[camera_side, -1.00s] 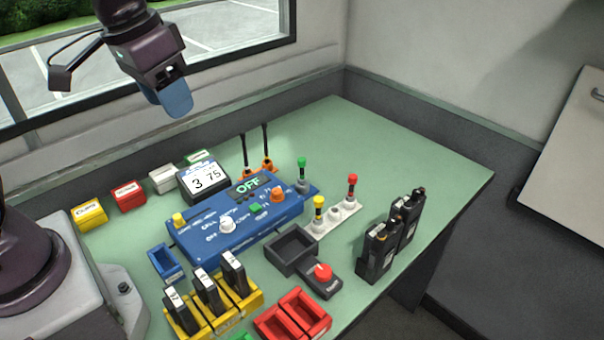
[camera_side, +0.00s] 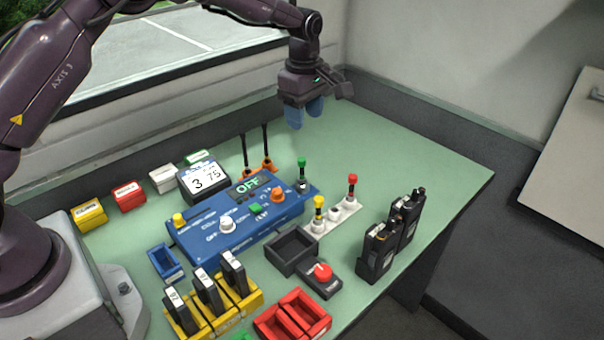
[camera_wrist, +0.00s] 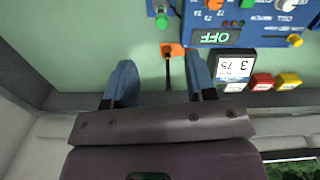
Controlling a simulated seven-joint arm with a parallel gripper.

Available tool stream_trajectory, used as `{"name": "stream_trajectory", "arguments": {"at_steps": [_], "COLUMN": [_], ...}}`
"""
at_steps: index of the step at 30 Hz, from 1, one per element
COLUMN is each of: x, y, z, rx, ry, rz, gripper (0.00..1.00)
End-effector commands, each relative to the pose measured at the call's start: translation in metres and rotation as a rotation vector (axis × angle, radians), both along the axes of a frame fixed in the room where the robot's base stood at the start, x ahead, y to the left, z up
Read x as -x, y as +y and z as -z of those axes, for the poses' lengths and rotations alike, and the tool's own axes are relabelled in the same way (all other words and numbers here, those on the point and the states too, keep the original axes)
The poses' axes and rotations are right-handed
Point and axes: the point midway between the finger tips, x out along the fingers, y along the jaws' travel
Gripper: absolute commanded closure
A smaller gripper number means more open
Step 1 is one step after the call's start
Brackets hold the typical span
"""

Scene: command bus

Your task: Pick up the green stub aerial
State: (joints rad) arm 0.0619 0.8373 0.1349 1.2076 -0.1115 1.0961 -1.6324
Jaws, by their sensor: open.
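The green stub aerial (camera_side: 302,164) stands upright on a grey base by the right end of the blue control panel. It also shows at the top edge of the wrist view (camera_wrist: 161,20). My gripper (camera_side: 304,113) is open and empty, high above and behind the aerial. In the wrist view its two blue fingers are spread apart (camera_wrist: 161,84), with the aerial beyond them.
Two thin black aerials on orange bases (camera_side: 266,163) stand behind the panel. A white rack (camera_side: 345,209) holds yellow and red stub aerials. The blue panel (camera_side: 215,238) reads OFF. Black radios (camera_side: 376,252) stand at right. The table's back right is clear.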

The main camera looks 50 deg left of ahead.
Motion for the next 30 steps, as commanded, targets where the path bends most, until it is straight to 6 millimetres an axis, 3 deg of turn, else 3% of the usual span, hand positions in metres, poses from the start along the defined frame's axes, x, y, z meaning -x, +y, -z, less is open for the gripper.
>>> {"name": "stream_trajectory", "arguments": {"at_steps": [5, 12, 22, 30], "x": [0.002, 0.002, 0.002, 0.002], "y": [0.0, 0.001, 0.003, 0.007], "z": [0.012, 0.057, 0.087, 0.125], "rx": [0.001, 0.002, 0.001, 0.002], "ry": [0.01, 0.011, 0.008, 0.008], "rz": [-0.074, -0.072, -0.071, -0.07], "gripper": [0.49, 0.49, 0.49, 0.49]}}
